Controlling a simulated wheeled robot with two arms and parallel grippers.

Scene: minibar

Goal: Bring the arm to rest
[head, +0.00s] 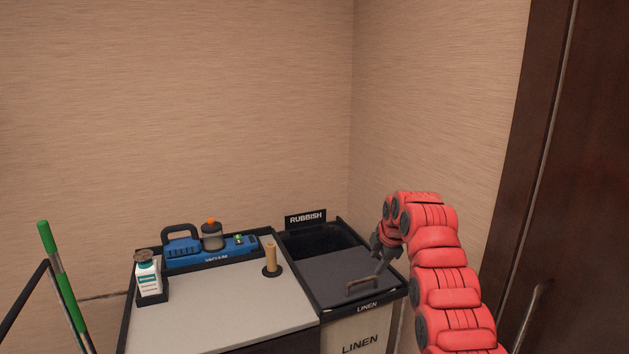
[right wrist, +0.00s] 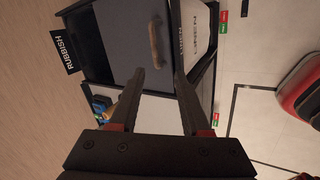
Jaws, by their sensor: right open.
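My right arm (head: 436,262) is red and reaches up from the lower right in the head view, bending over at the top so that its gripper points down. My right gripper (head: 381,268) hangs over the grey lid (head: 335,272) of the cart's right section. In the right wrist view the two dark fingers (right wrist: 159,75) stand apart with nothing between them. The lid's handle (head: 362,284) is near the fingers; it also shows beyond the fingertips in the right wrist view (right wrist: 155,42). I cannot tell how close they are. My left gripper is out of view.
The cart's bare top (head: 225,306) carries a blue vacuum (head: 185,253), a white bottle (head: 149,279) and a short upright post (head: 271,258). An open bin section (head: 318,240) lies behind the lid, by a RUBBISH sign (head: 305,219). A dark door (head: 580,180) stands right of my arm.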

